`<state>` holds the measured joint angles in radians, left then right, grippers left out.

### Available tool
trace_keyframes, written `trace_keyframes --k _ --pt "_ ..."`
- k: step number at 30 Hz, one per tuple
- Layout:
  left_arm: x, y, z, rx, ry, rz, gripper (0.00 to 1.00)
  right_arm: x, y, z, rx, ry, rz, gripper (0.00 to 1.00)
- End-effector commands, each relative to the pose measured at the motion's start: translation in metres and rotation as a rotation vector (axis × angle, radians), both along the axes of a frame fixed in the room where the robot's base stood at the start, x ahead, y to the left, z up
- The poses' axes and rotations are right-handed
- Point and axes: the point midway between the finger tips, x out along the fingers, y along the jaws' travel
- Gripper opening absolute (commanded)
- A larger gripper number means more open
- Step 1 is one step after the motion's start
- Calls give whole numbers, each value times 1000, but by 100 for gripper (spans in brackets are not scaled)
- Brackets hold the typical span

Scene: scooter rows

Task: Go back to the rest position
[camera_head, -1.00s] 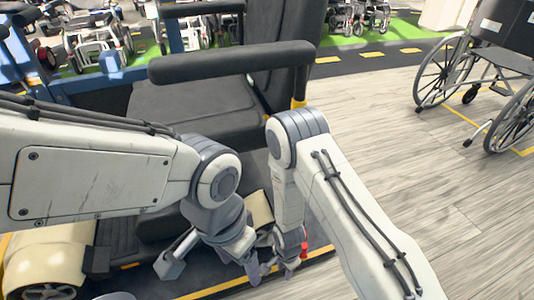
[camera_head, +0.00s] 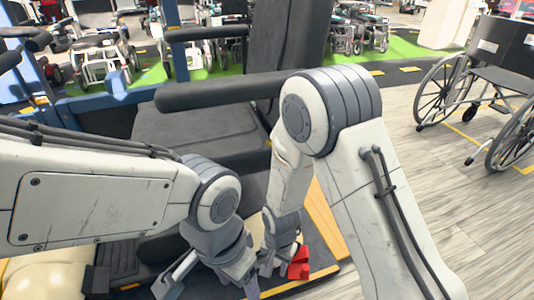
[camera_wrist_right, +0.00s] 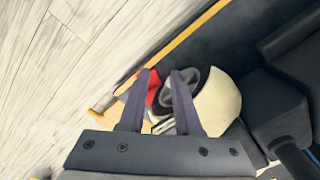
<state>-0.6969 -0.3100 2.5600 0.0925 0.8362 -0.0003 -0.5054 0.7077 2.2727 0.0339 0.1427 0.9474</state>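My right arm bends down in the head view, and its gripper (camera_head: 268,262) is low over the scooter's dark deck. The right wrist view shows its two fingers (camera_wrist_right: 162,85) apart, with no object clearly held. A red thing (camera_head: 298,262) lies just right of this gripper; a red patch (camera_wrist_right: 153,88) also shows behind the fingers in the wrist view. My left gripper (camera_head: 212,285) hangs low at the bottom of the head view, its fingers spread apart. The two grippers are close together, and the left one partly hides the right.
A scooter with a dark seat (camera_head: 195,120) and padded armrest (camera_head: 215,92) stands close in front. A wheelchair (camera_head: 490,80) is at the right. Other mobility vehicles (camera_head: 105,55) stand in back. Wooden floor (camera_head: 445,210) at right is clear.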

Motion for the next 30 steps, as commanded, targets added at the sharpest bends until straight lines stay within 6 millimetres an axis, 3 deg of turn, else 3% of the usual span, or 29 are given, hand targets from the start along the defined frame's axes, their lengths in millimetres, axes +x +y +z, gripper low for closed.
trace_keyframes --k 1,6,12,18,24,30 --pt "0 0 7 0 0 0 69 -3 6 33 9 -13 75 32" --pt "0 0 20 0 0 0 69 -31 11 122 20 -22 371 32" --pt "0 0 32 0 0 0 69 -77 3 201 36 -32 699 32" --pt "0 0 40 0 0 0 69 -115 -9 245 50 -40 932 32" --pt "0 0 46 0 0 0 69 -148 -23 273 62 -51 1123 32" --pt "0 0 95 0 0 0 69 -146 -22 319 61 -44 1115 32"
